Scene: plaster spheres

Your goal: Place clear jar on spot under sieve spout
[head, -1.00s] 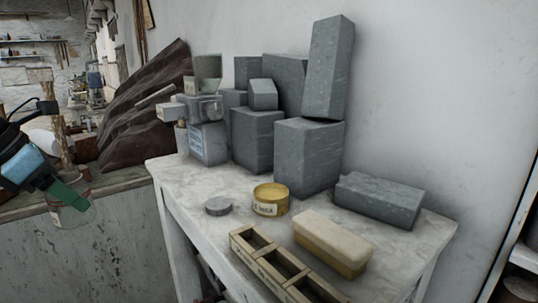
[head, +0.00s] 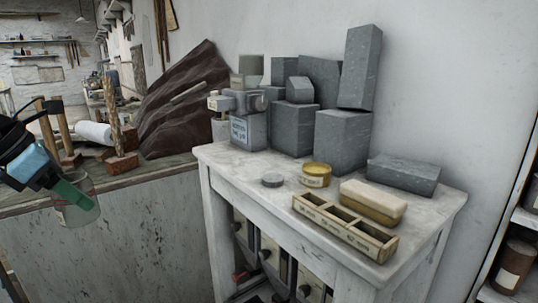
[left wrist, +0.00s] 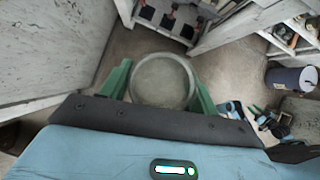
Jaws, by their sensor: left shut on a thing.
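The clear jar (head: 74,214) is held at the left of the head view, in front of the grey bench side and off the white table. My left gripper (head: 80,203) is shut on it. In the left wrist view the jar's round opening (left wrist: 163,82) sits between the green fingers. The sieve (head: 247,118) appears to be the grey device with a labelled box and hopper at the white table's back left. A part like a spout (head: 221,103) sticks out to its left. The spot below is too small to make out.
A dark rock-like mass (head: 185,105) stands left of the sieve.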

